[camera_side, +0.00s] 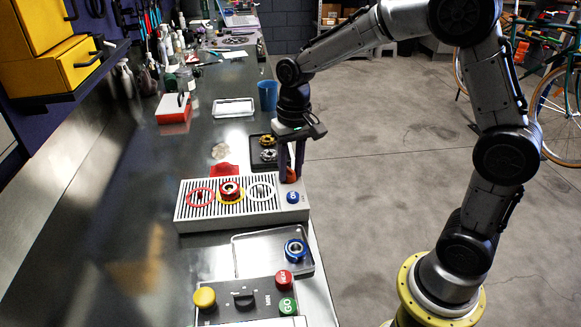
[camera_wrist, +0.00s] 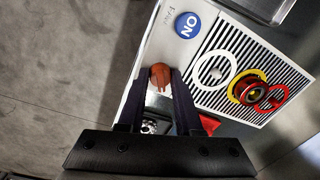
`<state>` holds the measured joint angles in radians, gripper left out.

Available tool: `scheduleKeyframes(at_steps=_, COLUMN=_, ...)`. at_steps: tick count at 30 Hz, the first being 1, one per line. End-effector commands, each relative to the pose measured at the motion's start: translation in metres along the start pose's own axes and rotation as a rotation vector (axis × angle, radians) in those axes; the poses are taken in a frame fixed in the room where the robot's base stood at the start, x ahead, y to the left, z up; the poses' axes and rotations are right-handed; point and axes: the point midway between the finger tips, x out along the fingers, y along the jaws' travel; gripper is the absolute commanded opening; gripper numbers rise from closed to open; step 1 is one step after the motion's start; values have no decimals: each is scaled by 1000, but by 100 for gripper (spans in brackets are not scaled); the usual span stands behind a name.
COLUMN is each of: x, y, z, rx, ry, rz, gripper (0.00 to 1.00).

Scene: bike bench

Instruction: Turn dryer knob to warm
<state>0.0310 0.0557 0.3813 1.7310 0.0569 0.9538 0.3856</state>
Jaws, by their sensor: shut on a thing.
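The dryer (camera_side: 183,218) is a light grey box with a slatted top, lying on the bench. Its orange-red knob (camera_side: 292,177) is at the far right end of the panel, beyond a blue button (camera_side: 293,198). The knob (camera_wrist: 160,78) also shows in the wrist view, between two dark fingers. My gripper (camera_side: 291,172) points down and is shut on the knob. The fingers hide the knob's sides and any markings beside it, so its setting cannot be read.
On the grille lie a red ring (camera_side: 201,197), a red-and-gold part (camera_side: 231,191) and a white ring (camera_side: 262,191). A black tray (camera_side: 256,153) with metal parts is behind the knob. A metal tray (camera_side: 262,263) with a blue-rimmed part and a button panel (camera_side: 262,303) are in front.

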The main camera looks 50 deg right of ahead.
Motion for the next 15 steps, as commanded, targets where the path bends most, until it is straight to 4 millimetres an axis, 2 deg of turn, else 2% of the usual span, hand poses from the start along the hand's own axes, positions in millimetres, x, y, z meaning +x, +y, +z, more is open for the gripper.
scheduleKeyframes(at_steps=1, x=-1, y=0, z=0, rx=0, ry=0, rz=-1, gripper=37)
scheduleKeyframes(at_steps=5, x=-1, y=0, z=0, rx=-1, ry=0, rz=-1, gripper=61)
scheduleKeyframes(at_steps=6, x=-1, y=0, z=0, rx=-1, ry=0, rz=-1, gripper=64)
scheduleKeyframes(at_steps=15, x=-2, y=0, z=0, rx=-1, ry=1, rz=-1, gripper=64)
